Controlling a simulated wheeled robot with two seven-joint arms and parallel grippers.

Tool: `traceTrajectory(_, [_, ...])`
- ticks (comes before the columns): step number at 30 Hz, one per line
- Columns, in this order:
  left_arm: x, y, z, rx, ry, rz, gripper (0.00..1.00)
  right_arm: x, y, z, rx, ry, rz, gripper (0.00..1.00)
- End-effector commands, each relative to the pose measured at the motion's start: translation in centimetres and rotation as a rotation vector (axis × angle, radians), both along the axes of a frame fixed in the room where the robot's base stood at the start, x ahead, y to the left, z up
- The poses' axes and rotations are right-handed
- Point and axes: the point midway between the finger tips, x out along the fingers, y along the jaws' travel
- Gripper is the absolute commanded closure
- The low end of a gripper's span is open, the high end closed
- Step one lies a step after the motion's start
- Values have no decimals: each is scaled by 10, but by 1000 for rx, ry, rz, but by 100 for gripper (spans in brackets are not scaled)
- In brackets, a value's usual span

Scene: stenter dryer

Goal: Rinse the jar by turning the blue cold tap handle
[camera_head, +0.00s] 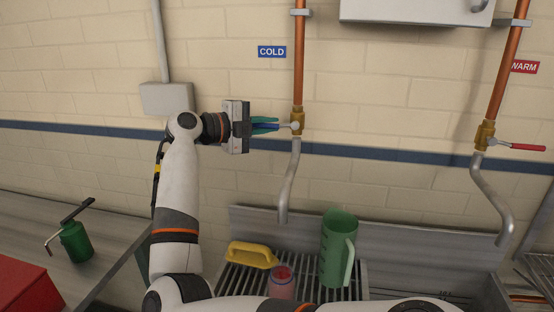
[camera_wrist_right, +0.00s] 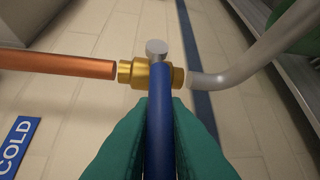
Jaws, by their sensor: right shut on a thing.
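The blue cold tap handle (camera_head: 284,126) points left from the brass valve (camera_head: 298,121) on the copper pipe under the COLD sign. My right gripper (camera_head: 265,126), with teal fingers, is shut on this handle. In the right wrist view the blue handle (camera_wrist_right: 159,130) lies between the teal fingers, running up to the brass valve (camera_wrist_right: 150,74). The grey cold spout (camera_head: 288,182) hangs below the valve; no water shows at its mouth. The pinkish jar (camera_head: 281,286) stands upright on the slatted rack below the spout, its bottom cut off by my arm. My left gripper is not in view.
A green jug (camera_head: 337,248) stands right of the jar, and a yellow-handled item (camera_head: 252,255) lies left of it. The red warm tap handle (camera_head: 522,146) is at right. A green pump can (camera_head: 75,240) and a red box (camera_head: 25,290) are at left.

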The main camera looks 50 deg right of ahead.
Motion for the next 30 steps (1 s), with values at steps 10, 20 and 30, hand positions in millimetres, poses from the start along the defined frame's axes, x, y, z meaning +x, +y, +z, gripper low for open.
traceTrajectory(10, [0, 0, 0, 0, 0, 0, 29, 0, 0, -1, 1, 1, 0, 100])
traceTrajectory(20, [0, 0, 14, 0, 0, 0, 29, -3, -1, 23, 139, -283, 1, 100])
traceTrajectory(30, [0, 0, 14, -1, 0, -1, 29, -4, -2, 25, 165, -341, -1, 100])
